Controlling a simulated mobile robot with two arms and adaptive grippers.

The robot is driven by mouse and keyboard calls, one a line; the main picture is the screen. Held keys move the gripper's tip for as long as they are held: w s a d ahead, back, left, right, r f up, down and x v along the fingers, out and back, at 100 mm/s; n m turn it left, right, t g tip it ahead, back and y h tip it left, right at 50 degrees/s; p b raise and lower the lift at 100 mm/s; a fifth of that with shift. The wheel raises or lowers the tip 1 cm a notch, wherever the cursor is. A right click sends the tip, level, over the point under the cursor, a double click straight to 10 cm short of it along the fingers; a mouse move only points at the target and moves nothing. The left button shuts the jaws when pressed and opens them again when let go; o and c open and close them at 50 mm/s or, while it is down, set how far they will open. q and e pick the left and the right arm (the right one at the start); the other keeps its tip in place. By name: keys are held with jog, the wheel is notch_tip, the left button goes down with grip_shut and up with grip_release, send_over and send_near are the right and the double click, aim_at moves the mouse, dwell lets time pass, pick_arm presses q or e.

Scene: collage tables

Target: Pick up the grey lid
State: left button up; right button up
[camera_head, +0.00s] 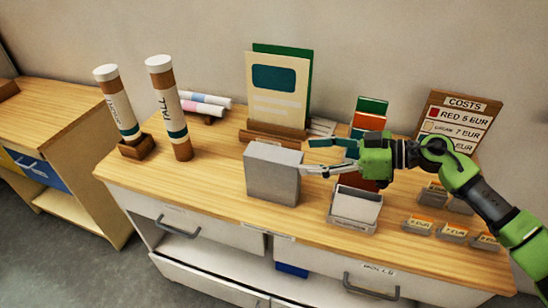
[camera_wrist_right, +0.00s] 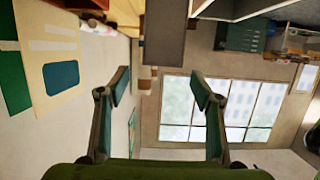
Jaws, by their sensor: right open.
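A grey, box-shaped piece (camera_head: 272,173) stands upright near the front edge of the wooden counter, left of my right gripper. It is the one large grey thing here and looks like the grey lid. My right gripper (camera_head: 318,157) comes in from the right, open and empty, its fingers pointing left toward the grey piece's right side and apart from it. In the right wrist view the open fingers (camera_wrist_right: 161,90) have nothing between them, and a grey face (camera_wrist_right: 164,35), likely the same piece, shows at the top. My left gripper is not in view.
A holder with white cards (camera_head: 353,220) sits below my right gripper. A booklet stand (camera_head: 275,132) is behind the grey piece. Two upright tubes (camera_head: 168,108) stand left, with clear counter (camera_head: 220,175) between. A price sign (camera_head: 458,120) and small tags (camera_head: 452,232) are right.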

aim_at(282, 155)
jog(key=x, duration=0.4)
jog(key=shift+a+p, duration=0.4)
jog(key=shift+w+a+f, duration=0.2)
jog(key=shift+w, duration=0.05)
jog(key=shift+w+a+f+p, duration=0.15)
jog(key=shift+a+p, duration=0.55)
jog(key=shift+a, duration=0.55)
jog(key=shift+x, duration=1.15)
jog(key=shift+w+a+f, duration=0.1)
jog(key=shift+a+f, duration=0.1)
jog(key=shift+f, duration=0.05)
jog(key=shift+d, duration=0.1)
jog(key=shift+c, duration=0.7)
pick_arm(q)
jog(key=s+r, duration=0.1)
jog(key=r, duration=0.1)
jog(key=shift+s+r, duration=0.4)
pick_arm(e)
jog(key=c, duration=1)
